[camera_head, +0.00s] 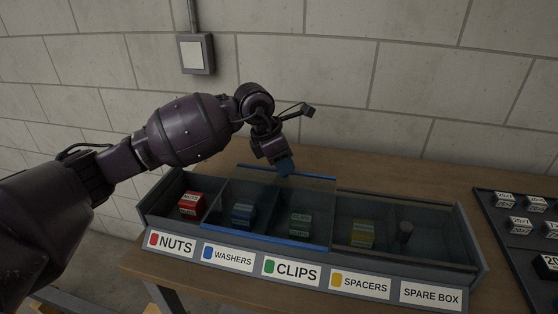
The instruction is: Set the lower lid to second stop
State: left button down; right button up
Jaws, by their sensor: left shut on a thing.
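A long dark box (190,229) with several compartments stands on the bench. A clear lid with blue edges (280,240) lies over the washers and clips compartments. A second clear lid with dark edges (400,199) seems to lie over the spacers and spare box end; which lid is lower is hard to tell. My left gripper (285,168) reaches down at the blue-edged lid's rear edge, shut on a small blue piece there that looks like its handle. The fingertips partly hide this piece. My right gripper is not in view.
Labels along the front read nuts (170,243), washers (228,257), clips (290,270), spacers (360,283) and spare box (431,296). The nuts compartment, with a red block (192,204), looks uncovered. A dark tray (508,244) of labelled blocks is at right. A wall stands behind.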

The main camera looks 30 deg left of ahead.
pick_arm(q)
jog(key=c, duration=0.9)
grip_release()
jog(key=shift+r, duration=0.1)
jog(key=p+v, duration=0.1)
jog(key=v, duration=0.9)
jog(key=shift+a+r, duration=0.15)
jog(key=shift+r, duration=0.15)
jog(key=shift+s, duration=0.1)
